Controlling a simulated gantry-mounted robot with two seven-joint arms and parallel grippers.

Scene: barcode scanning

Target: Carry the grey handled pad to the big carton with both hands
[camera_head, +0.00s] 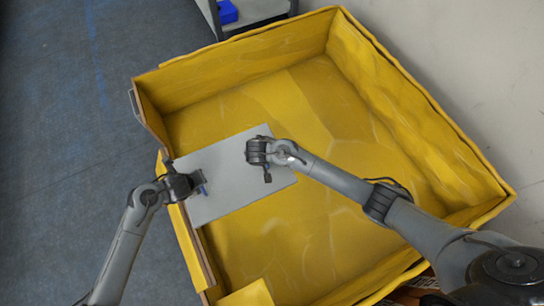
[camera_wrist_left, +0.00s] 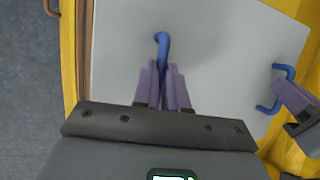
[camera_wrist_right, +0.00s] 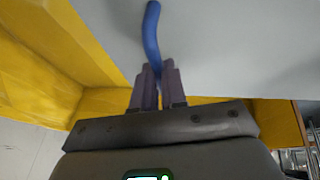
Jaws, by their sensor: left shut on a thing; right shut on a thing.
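The grey pad (camera_head: 232,168) is a flat sheet held over the left part of the big yellow carton (camera_head: 300,110), partly above its left wall. It has blue handles. My left gripper (camera_head: 199,186) is shut on one blue handle (camera_wrist_left: 161,45) near the pad's left side. My right gripper (camera_head: 267,172) is shut on the other blue handle (camera_wrist_right: 151,30) toward the pad's right side. In the left wrist view, the right handle (camera_wrist_left: 284,85) shows beside my right gripper's fingers. I cannot tell how high the pad is above the carton floor.
The carton's right and middle floor is bare. A grey shelf or cart (camera_head: 250,17) with a blue item (camera_head: 227,11) stands behind the carton. A pale wall (camera_head: 455,70) is on the right. Open dark floor (camera_head: 60,130) lies to the left.

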